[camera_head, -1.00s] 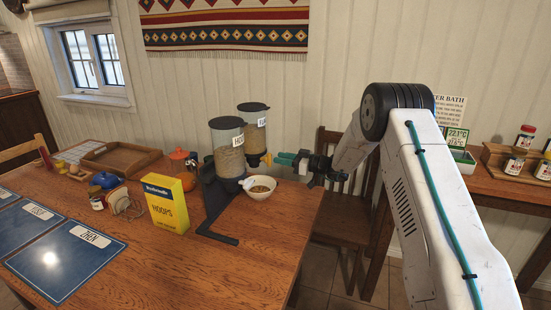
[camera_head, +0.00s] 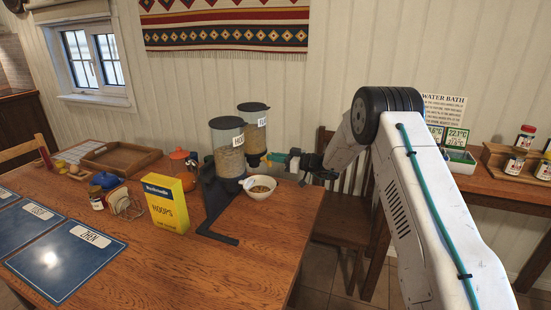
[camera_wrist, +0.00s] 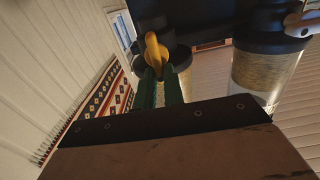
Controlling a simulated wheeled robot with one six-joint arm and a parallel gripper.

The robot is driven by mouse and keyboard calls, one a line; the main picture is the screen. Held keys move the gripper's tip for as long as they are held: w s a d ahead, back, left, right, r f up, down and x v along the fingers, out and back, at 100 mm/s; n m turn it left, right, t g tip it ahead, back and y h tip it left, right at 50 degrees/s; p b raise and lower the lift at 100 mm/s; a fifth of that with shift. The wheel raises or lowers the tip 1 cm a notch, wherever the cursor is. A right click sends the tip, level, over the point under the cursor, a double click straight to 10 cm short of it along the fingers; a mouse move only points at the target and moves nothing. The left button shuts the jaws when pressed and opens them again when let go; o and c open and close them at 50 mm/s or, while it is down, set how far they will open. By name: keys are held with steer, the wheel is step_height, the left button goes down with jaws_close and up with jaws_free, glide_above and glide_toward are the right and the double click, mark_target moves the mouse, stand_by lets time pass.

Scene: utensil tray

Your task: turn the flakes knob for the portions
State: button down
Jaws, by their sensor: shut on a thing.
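Two cereal dispensers stand on one dark stand. The rear one, the flakes dispenser (camera_head: 254,135), has a label partly cut off from view. Its yellow knob (camera_wrist: 154,52) shows large in the wrist view and is mostly hidden in the head view. My gripper (camera_wrist: 161,74) is shut on this knob, its green fingers on both sides of it. In the head view my gripper (camera_head: 279,158) reaches the knob from the right. The front hoops dispenser (camera_head: 229,150) holds grain. A white bowl (camera_head: 262,193) with cereal stands below, right of the stand.
A yellow Hoops box (camera_head: 168,203) stands left of the stand. An orange pot (camera_head: 179,160), a wooden tray (camera_head: 121,157) and blue place mats (camera_head: 66,260) are farther left. A chair (camera_head: 345,215) is behind the table's right edge. The table front is clear.

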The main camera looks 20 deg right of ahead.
steer(key=shift+m, duration=0.3)
steer(key=shift+d+f+m, duration=0.1)
steer(key=shift+f+m, duration=0.55)
steer(key=shift+m, duration=5.2)
steer(key=shift+a+f+m, duration=0.1)
steer(key=shift+f+m, duration=0.55)
steer(key=shift+m, duration=5.15)
steer(key=shift+d+f+m, duration=0.1)
steer(key=shift+f+m, duration=0.55)
steer(key=shift+m, duration=5.2)
steer(key=shift+s, duration=0.1)
